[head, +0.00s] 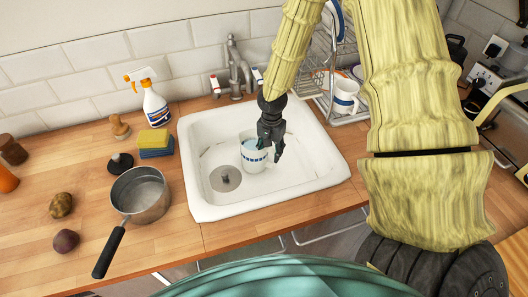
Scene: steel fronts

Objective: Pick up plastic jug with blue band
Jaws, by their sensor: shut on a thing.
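The plastic jug with blue band (252,157) is white and stands or hangs inside the white sink (196,198), right of the drain. My gripper (271,147) comes down from above and is shut on the jug at its upper right side. The fingers cover part of the jug's rim and side. I cannot tell whether the jug touches the sink floor.
A steel saucepan (141,194) stands left of the sink, its black handle toward the front. Sponges (155,142), a spray bottle (155,105) and the tap (236,70) are close to the sink. A dish rack (340,98) stands behind right.

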